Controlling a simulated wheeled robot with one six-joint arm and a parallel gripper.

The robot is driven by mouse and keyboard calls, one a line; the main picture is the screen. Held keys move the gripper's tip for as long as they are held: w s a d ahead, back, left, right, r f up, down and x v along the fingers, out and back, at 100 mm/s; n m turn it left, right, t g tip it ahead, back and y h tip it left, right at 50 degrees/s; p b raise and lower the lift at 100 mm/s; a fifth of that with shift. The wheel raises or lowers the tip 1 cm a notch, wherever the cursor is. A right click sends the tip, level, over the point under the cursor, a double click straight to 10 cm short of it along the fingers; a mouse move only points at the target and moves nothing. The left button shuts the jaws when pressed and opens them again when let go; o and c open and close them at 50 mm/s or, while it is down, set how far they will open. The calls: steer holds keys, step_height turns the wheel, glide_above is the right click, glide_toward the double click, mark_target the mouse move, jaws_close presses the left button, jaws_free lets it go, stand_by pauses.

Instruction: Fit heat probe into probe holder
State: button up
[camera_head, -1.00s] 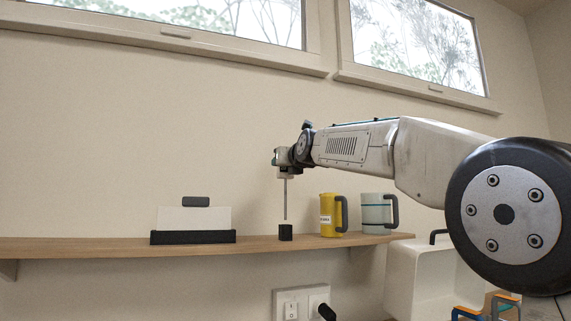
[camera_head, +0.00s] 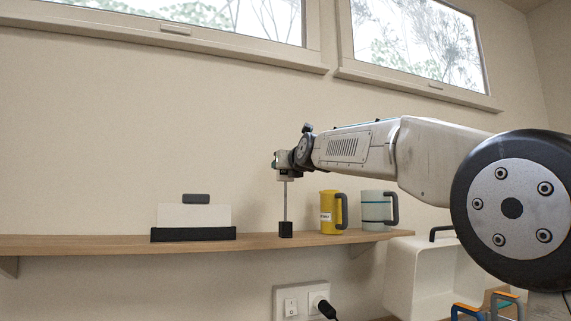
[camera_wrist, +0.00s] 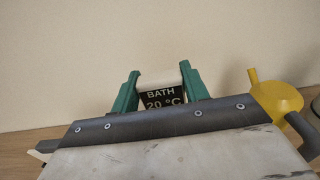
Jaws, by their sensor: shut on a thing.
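The heat probe has a thin grey rod (camera_head: 285,203) that hangs upright below my gripper (camera_head: 283,174). Its head with a dark display reading "BATH 20 °C" (camera_wrist: 162,99) sits between the green fingers of my gripper (camera_wrist: 158,84) in the wrist view. My gripper is shut on that head. The probe holder is a small black block (camera_head: 285,230) on the shelf, straight below the gripper. The rod's lower end meets the holder's top; whether it has entered the hole, I cannot tell. The holder is out of sight in the wrist view.
The wooden shelf (camera_head: 110,242) runs along the wall. A yellow mug (camera_head: 328,216) and a pale striped mug (camera_head: 374,212) stand right of the holder. A white card in a black stand (camera_head: 193,235) is to the left, with bare shelf between.

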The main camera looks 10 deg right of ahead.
mark_target(286, 182)
steer(key=shift+f, duration=1.7)
steer(key=o, duration=1.1)
steer(key=s, duration=0.2)
steer(key=s+d, duration=0.1)
steer(key=s, duration=0.4)
steer(key=shift+s+d, duration=0.2)
steer(key=shift+s, duration=0.15)
